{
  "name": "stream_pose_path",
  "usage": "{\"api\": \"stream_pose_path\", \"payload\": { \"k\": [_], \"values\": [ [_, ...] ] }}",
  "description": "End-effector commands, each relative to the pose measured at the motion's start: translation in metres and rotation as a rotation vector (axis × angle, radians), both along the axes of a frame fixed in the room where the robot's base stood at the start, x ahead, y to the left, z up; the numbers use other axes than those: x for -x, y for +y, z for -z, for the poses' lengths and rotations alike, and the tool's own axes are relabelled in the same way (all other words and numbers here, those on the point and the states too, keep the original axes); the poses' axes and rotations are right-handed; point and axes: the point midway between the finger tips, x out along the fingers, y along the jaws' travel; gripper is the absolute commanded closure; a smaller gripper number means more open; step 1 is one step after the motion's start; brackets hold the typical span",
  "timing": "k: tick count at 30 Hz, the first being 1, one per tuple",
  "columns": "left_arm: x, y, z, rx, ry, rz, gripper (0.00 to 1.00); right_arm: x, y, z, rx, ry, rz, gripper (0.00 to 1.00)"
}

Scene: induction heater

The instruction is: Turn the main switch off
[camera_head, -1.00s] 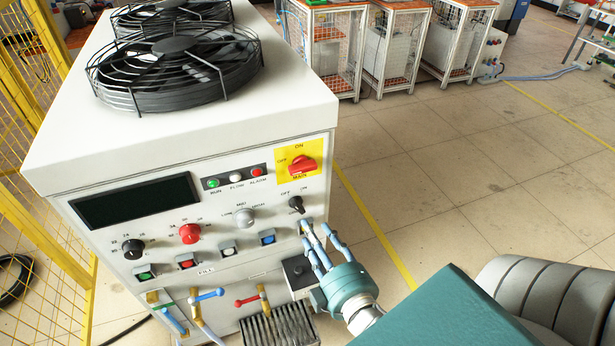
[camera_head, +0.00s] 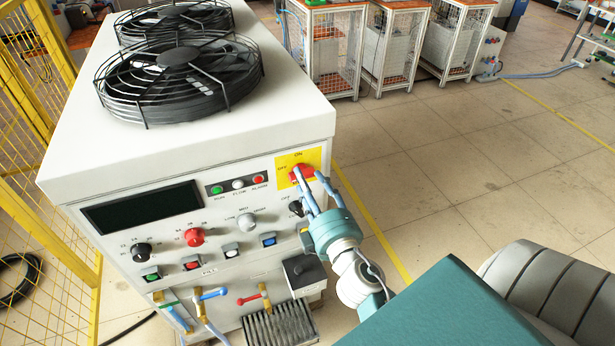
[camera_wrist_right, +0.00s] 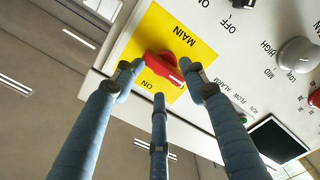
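The main switch (camera_head: 301,172) is a red rotary knob on a yellow plate (camera_head: 284,164) at the upper right of the heater's front panel. Its plate reads ON above and MAIN below. My right gripper (camera_head: 305,180) is at the switch, its fingers partly covering the knob in the head view. In the right wrist view the red knob (camera_wrist_right: 163,68) lies between the spread fingertips of my right gripper (camera_wrist_right: 158,78). The fingers are open; whether a tip touches the knob I cannot tell. The mark it points to is unclear. My left gripper is not in view.
A black selector (camera_head: 296,208) sits just below the plate, close to my right fingers. Other knobs, buttons and indicator lamps (camera_head: 238,185) fill the panel to the left. A yellow mesh fence (camera_head: 45,215) stands at the left.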

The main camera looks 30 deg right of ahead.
Motion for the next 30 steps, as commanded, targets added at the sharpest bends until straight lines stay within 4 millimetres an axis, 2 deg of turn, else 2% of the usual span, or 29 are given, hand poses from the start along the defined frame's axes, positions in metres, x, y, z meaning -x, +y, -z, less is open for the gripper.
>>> {"api": "stream_pose_path", "payload": {
  "k": [9, 10, 16, 17, 18, 25, 26, 30],
  "values": [
    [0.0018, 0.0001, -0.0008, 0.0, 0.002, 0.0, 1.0, -0.0062, 0.0024, -0.0035, 0.0, -0.009, -0.009, 0.6],
    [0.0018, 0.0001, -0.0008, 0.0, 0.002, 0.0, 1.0, -0.0063, 0.0026, -0.0036, 0.0, -0.009, -0.01, 0.55],
    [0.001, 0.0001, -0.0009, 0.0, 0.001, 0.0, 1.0, -0.0067, 0.0049, -0.0036, -0.002, -0.01, -0.015, 0.95],
    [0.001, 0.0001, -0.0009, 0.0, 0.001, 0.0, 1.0, -0.0066, 0.0053, -0.0036, -0.003, -0.01, -0.015, 0.99],
    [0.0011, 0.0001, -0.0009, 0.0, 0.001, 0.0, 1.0, -0.0068, 0.0053, -0.0038, -0.003, -0.01, -0.015, 1.0],
    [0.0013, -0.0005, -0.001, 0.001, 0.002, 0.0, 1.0, -0.0073, 0.0048, -0.0057, -0.002, -0.014, -0.015, 1.0],
    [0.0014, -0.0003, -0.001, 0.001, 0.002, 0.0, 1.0, -0.0073, 0.0049, -0.0057, -0.002, -0.014, -0.015, 0.96],
    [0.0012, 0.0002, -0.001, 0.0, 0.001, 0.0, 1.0, -0.0073, 0.0048, -0.0061, -0.002, -0.015, -0.015, 0.69]
  ]
}}
